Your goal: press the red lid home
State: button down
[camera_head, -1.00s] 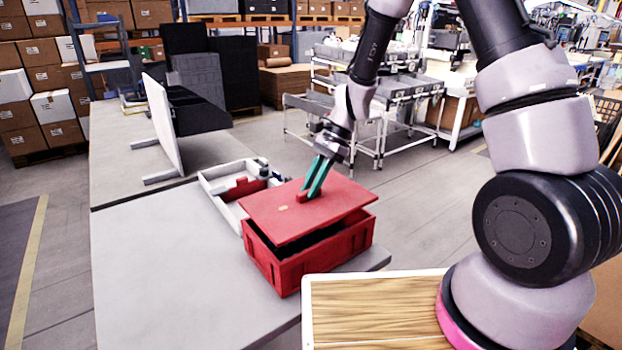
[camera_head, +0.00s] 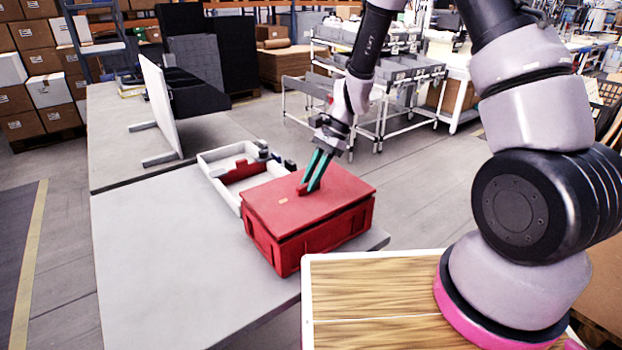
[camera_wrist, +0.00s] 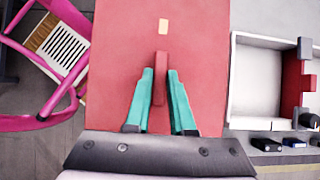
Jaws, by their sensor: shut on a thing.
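The red lid (camera_head: 335,198) lies on top of the red box (camera_head: 325,240), nearly level with its rim. A thin dark line shows between lid and box along the near side, so I cannot tell whether it is fully seated. My gripper (camera_head: 306,188) has green fingers and is shut on the lid's red handle, above the lid. In the wrist view, my gripper (camera_wrist: 160,92) has a finger on each side of the handle (camera_wrist: 160,70), and the lid (camera_wrist: 200,50) fills the middle. The inside of the box is hidden.
A white tray (camera_head: 203,163) with a red part and small dark items stands just behind the box on the grey table (camera_head: 165,270). A white upright panel (camera_head: 160,105) stands farther back. The table's left front is clear.

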jog(key=shift+f, duration=0.75)
dwell(1.7)
jog(key=c, duration=0.7)
grip_release()
jog(key=v, duration=1)
jog(key=shift+w+d+r, duration=0.1)
jog(key=shift+d+r, duration=0.05)
jog(key=shift+r, duration=0.15)
jog(key=s+d+r+n+t+h, duration=0.15)
jog(key=d+r, duration=0.25)
jog(key=r, duration=0.5)
jog(key=s+d+r+n+t, duration=0.25)
jog(key=d+r, duration=0.25)
jog(key=r, duration=0.3)
jog(key=s+d+r+n+t, duration=0.1)
jog(key=s+d+r+t, duration=0.1)
jog(key=s+r, duration=0.1)
jog(key=s+d+r+n+t+h, duration=0.1)
jog(key=s+d+r+t, duration=0.1)
jog(key=s, duration=0.3)
jog(key=s+d+r+n+t+h, duration=0.1)
jog(key=s+d+r+t, duration=0.1)
jog(key=s+d+r, duration=0.2)
jog(key=shift+d+r+t, duration=0.1)
jog(key=shift+r+t, duration=0.3)
jog(key=shift+r, duration=0.1)
